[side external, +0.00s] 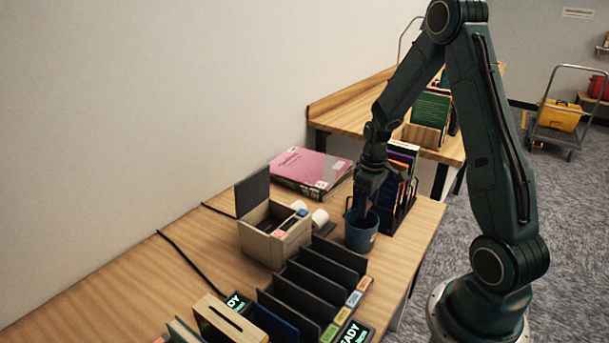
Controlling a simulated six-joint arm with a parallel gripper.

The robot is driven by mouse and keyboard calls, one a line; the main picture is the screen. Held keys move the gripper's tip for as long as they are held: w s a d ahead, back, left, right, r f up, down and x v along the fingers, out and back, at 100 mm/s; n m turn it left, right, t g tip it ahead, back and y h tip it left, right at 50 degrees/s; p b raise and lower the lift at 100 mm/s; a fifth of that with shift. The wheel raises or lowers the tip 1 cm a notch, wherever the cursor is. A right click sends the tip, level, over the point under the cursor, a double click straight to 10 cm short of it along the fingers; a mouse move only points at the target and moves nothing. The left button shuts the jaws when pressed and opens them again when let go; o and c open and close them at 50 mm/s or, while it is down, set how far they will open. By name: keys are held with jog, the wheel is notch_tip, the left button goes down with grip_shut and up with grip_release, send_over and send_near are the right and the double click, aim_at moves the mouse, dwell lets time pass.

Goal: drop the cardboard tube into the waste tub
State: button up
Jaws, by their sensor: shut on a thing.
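My gripper (360,204) points down at the mouth of a small blue tub (361,239), the likely waste tub, on the wooden table. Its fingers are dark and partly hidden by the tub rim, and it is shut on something. What it holds is hidden or too dark to make out; it is most likely the cardboard tube, as no bare tube shows clearly elsewhere. I cannot tell how deep the fingertips reach into the tub.
A dark rack of books (401,190) stands close behind the tub. A pink binder (309,170) lies farther back. Dark sorter slots (325,272) are in front.

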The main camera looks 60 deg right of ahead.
jog(key=shift+f, duration=0.7)
jog(key=o, duration=1)
jog(key=shift+r, duration=0.1)
notch_tip(320, 180, up, 14)
dwell(0.4)
